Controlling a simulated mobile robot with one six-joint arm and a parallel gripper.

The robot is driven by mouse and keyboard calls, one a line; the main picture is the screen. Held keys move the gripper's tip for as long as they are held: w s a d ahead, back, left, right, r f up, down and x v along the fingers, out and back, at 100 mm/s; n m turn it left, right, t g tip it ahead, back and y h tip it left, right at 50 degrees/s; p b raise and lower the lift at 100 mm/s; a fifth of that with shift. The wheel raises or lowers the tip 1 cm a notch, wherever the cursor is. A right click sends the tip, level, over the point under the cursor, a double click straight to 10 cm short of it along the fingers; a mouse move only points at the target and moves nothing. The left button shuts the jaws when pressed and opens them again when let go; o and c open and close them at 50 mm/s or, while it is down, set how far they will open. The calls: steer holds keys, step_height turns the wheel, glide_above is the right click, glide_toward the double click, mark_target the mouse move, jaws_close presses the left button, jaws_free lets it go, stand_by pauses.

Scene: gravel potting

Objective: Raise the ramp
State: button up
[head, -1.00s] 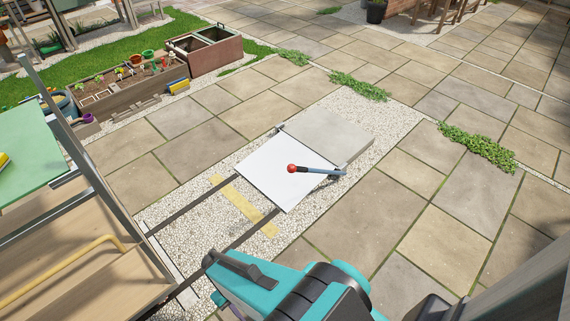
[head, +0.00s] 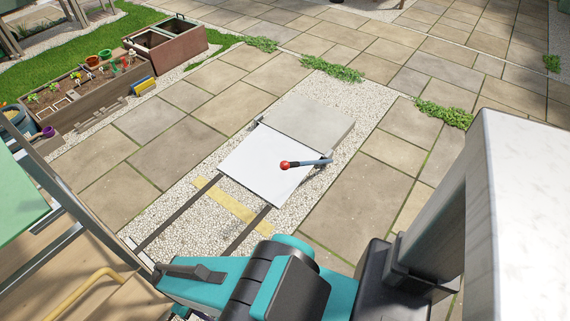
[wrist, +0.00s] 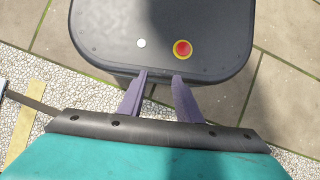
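The ramp shows in the head view as a white panel (head: 262,168), low and seemingly flat, against a grey slab (head: 310,122). A lever with a red ball knob (head: 286,165) reaches from the ramp's right side over the panel. My gripper (wrist: 157,75) shows in the wrist view with its two purple fingers apart and nothing between them. It is over a dark rounded housing with a red button, likely part of my own body. The ramp panel is not clearly seen in the wrist view. My fingers are hidden in the head view.
Two dark rails (head: 178,212) run from the panel across the gravel, with a yellow strip (head: 232,205) across them. A wooden bench (head: 75,290) is at lower left. A planter box (head: 80,95) stands at upper left. Paving right of the ramp is clear.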

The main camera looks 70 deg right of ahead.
steer(key=shift+o, duration=0.5)
steer(key=shift+a, duration=0.25)
steer(key=shift+o, duration=0.9)
steer(key=shift+w, duration=0.1)
steer(key=w+d+r+m+t+b, duration=0.1)
steer(key=w+d+r+m+b, duration=0.2)
steer(key=w+d, duration=0.6)
steer(key=w+d+m+t+b, duration=0.25)
steer(key=w+d+m, duration=0.2)
steer(key=d, duration=0.85)
steer(key=d+r+m+h+b, duration=0.1)
steer(key=d+r+m+b, duration=0.15)
steer(key=d, duration=0.65)
steer(key=d+r+m+h+b, duration=0.1)
steer(key=d+r+m, duration=0.15)
steer(key=d, duration=0.65)
steer(key=s+d+r+m+b, duration=0.1)
steer(key=s+d+r+m, duration=0.1)
steer(key=s+d+r, duration=0.2)
steer(key=s+d+r+m+h+b, duration=0.1)
steer(key=s+d, duration=0.4)
steer(key=d, duration=0.6)
steer(key=s+d+r+m+h+b, duration=0.1)
steer(key=s+d+r+m+b, duration=0.1)
steer(key=s+d+r, duration=0.3)
steer(key=shift+d+r+m, duration=0.75)
steer(key=shift+d+r, duration=0.1)
steer(key=shift+d, duration=0.3)
